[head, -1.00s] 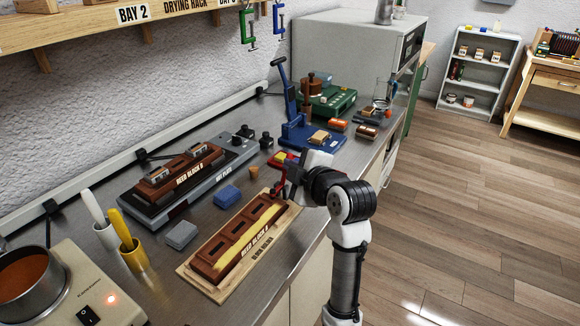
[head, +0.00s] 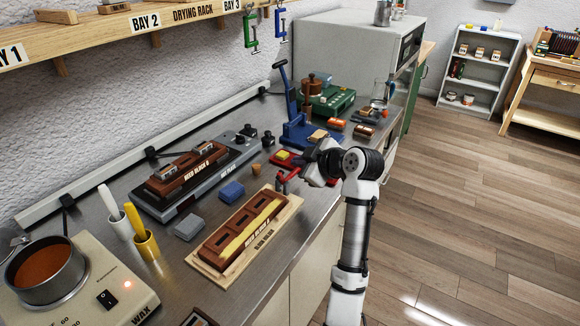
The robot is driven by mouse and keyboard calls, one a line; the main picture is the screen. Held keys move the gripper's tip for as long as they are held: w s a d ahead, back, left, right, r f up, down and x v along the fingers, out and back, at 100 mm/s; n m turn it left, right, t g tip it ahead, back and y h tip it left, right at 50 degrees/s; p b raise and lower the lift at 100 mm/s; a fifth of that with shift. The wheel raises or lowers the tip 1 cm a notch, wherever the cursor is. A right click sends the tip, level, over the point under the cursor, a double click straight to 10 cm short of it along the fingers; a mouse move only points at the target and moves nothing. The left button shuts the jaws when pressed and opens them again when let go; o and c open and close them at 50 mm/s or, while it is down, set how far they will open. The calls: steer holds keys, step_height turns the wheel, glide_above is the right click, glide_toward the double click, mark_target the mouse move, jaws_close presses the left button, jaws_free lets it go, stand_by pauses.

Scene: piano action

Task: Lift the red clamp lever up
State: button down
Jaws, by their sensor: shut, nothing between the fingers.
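The red clamp lever (head: 284,183) stands at the far right end of the wooden block holder (head: 222,276), beside the brown reed block (head: 238,232). Its top shows, angled up toward the right; its far side is partly hidden by my gripper. My gripper (head: 306,168) is just right of and above the lever, close to its upper end. The fingers look shut and hold nothing. I cannot tell whether they touch the lever.
Behind my gripper are a blue press (head: 308,136) and a red tray (head: 286,158). A hot plate with another reed block (head: 187,158) is to the left. Blue (head: 231,191) and grey (head: 189,227) blocks lie between. The wax pot (head: 45,272) is at front left.

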steer(key=shift+s+a, duration=0.1)
steer(key=shift+s, duration=0.05)
steer(key=shift+s+a, duration=0.35)
steer(key=shift+s, duration=0.2)
